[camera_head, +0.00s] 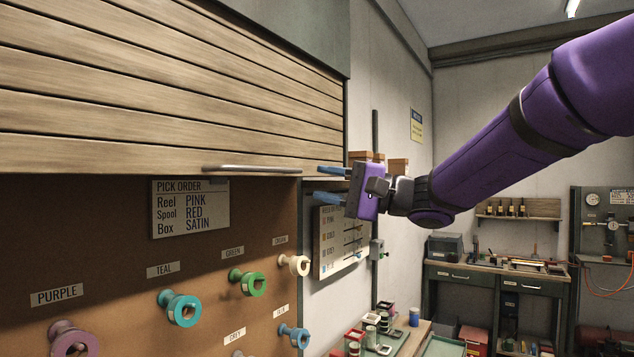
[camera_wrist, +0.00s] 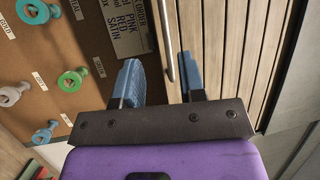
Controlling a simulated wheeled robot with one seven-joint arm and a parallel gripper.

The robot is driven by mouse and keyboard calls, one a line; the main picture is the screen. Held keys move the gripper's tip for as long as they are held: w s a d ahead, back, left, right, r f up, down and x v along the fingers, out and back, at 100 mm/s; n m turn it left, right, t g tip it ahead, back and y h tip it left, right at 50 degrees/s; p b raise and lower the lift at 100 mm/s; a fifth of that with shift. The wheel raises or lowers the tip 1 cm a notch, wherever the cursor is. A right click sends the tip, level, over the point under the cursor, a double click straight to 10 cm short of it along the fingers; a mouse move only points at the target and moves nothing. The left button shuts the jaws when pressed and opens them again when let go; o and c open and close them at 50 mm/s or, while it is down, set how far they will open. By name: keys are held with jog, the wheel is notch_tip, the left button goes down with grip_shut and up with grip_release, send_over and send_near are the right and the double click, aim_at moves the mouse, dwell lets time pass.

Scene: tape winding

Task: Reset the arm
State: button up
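My gripper (camera_head: 322,183), with two blue fingers on a purple wrist, is held in the air just right of the shutter handle (camera_head: 252,170). The fingers are apart with nothing held between them. In the wrist view, my gripper (camera_wrist: 160,62) points towards the wooden shutter (camera_wrist: 218,45), and the handle (camera_wrist: 167,40) shows in line with the gap between the fingers. The fingers look clear of the handle. The slatted shutter (camera_head: 170,85) is raised above a brown pegboard (camera_head: 235,215), which is open to view.
Reels in several colours, such as teal (camera_head: 180,308) and green (camera_head: 247,283), hang on labelled pegs. A pick order sign (camera_head: 190,208) reads pink, red, satin. A bench with small items (camera_head: 385,330) stands below my gripper. A workbench (camera_head: 487,280) is at the back.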

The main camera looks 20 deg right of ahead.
dwell(0.4)
jog(key=s+a+f+n+g+h, duration=0.3)
jog(key=s+f+g+h, duration=0.35)
jog(key=s+f, duration=0.6)
jog(key=s+d+f+n+h, duration=0.2)
jog(key=s+d+f+h, duration=0.5)
jog(key=s+d+h, duration=0.2)
jog(key=shift+s+f+n+t+h, duration=0.15)
jog(key=shift+f+n+t+h, duration=0.15)
jog(key=shift+n+t+h, duration=0.25)
